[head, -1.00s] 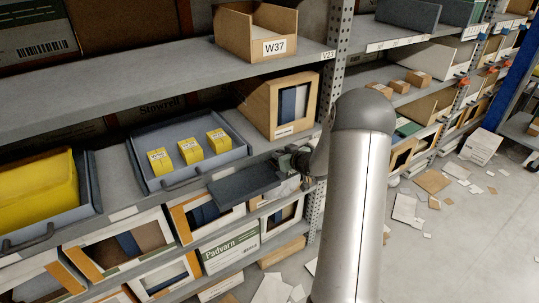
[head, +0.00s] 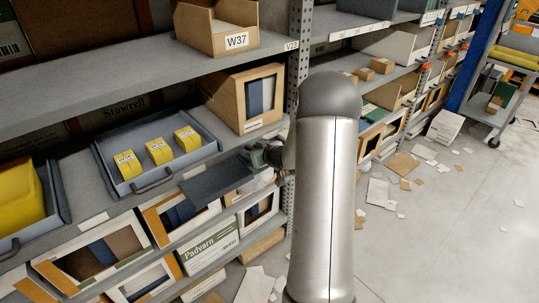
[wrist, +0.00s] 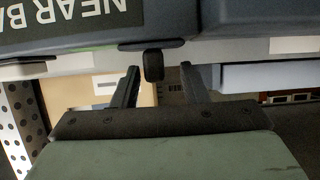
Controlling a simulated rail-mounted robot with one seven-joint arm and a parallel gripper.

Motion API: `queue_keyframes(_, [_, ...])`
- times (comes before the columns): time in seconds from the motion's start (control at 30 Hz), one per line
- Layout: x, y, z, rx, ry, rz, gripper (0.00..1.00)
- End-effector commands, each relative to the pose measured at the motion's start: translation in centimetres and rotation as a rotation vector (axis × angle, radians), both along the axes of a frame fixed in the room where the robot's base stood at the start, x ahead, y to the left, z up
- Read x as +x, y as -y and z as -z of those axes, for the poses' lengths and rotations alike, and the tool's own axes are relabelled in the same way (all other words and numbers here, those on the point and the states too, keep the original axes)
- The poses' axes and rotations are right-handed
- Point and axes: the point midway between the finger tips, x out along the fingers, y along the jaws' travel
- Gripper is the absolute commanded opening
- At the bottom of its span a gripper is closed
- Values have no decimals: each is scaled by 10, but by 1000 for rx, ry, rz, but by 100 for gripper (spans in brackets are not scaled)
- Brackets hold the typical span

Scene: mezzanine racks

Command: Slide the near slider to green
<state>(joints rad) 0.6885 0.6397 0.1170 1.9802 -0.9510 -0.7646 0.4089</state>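I take the knob to be the near slider. A dark label (wrist: 85,15) on the panel reads "NEAR BA", cut off by the frame. My gripper (wrist: 158,72) is open, with one finger on each side of the knob and gaps showing on both sides. In the head view, my gripper (head: 266,155) is beside a dark grey slab (head: 217,180) jutting from the rack. The knob is too small to make out there.
A tray (head: 131,188) with several yellow boxes is left of my gripper. A cardboard bin (head: 215,95) sits behind it, and the upper shelf (head: 130,75) runs above. A perforated rack post (head: 299,50) stands close by. Open floor (head: 450,240) with scattered cardboard lies to the right.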

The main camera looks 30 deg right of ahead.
Motion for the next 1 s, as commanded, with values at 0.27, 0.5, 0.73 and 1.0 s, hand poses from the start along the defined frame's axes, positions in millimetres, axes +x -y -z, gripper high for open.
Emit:
queue_keyframes(0.27, [-64,7,-27,-2,0,5,40])
queue_keyframes(0.5, [-112,12,-48,-1,1,3,40])
queue_keyframes(0.73, [-136,13,-57,1,0,1,40])
queue_keyframes(1.0, [-139,13,-58,1,-1,-1,40])
